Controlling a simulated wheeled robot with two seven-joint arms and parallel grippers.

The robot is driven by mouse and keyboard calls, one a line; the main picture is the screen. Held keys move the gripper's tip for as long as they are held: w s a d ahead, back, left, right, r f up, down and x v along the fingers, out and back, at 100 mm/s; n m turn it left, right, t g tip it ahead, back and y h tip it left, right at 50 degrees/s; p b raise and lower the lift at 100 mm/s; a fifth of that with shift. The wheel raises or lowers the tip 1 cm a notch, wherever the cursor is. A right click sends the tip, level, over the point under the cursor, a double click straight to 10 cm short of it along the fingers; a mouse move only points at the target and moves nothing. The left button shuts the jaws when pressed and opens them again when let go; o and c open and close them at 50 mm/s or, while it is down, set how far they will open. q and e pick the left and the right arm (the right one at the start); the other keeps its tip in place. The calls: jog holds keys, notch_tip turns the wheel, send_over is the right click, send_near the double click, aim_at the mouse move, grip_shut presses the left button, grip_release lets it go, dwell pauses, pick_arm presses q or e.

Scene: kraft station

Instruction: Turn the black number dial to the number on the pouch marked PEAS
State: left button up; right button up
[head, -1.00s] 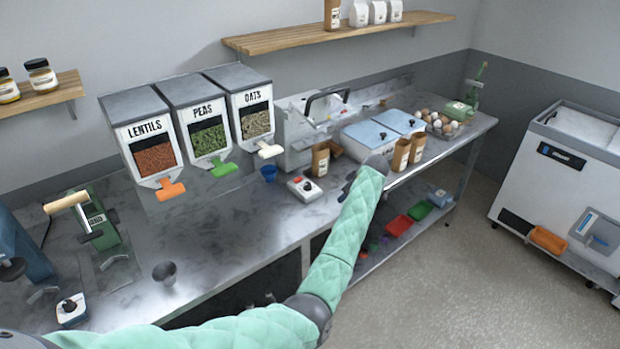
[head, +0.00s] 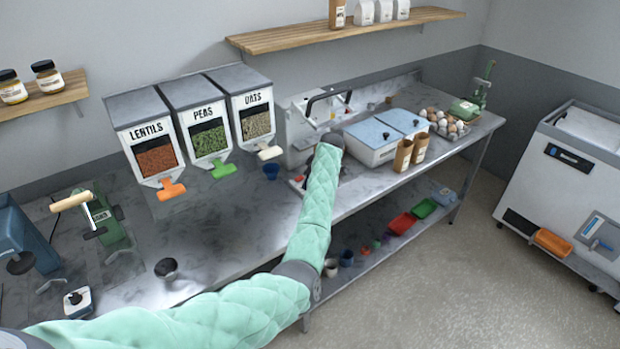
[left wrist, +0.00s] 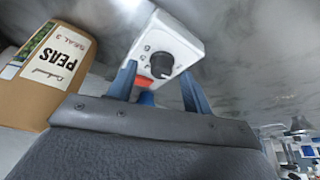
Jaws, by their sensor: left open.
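In the left wrist view, a white box (left wrist: 187,42) carries the black number dial (left wrist: 161,65), with small numbers around it and a red part on its near side. My left gripper (left wrist: 157,72) is open, its two blue fingers on either side of the dial; I cannot tell whether they touch it. The brown pouch marked PEAS (left wrist: 62,65) stands to the left, and its label seems to read SEAL 3. In the head view the white box (head: 297,182) is mostly hidden by my left arm, and that pouch is hidden. My right gripper is not in view.
Two brown pouches (head: 403,154) and lidded bins (head: 372,150) stand to the right.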

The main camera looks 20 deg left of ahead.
pick_arm(q)
jog(key=shift+a+f, duration=0.35)
jog(key=shift+f, duration=0.25)
jog(key=c, duration=1)
jog(key=shift+o, duration=0.2)
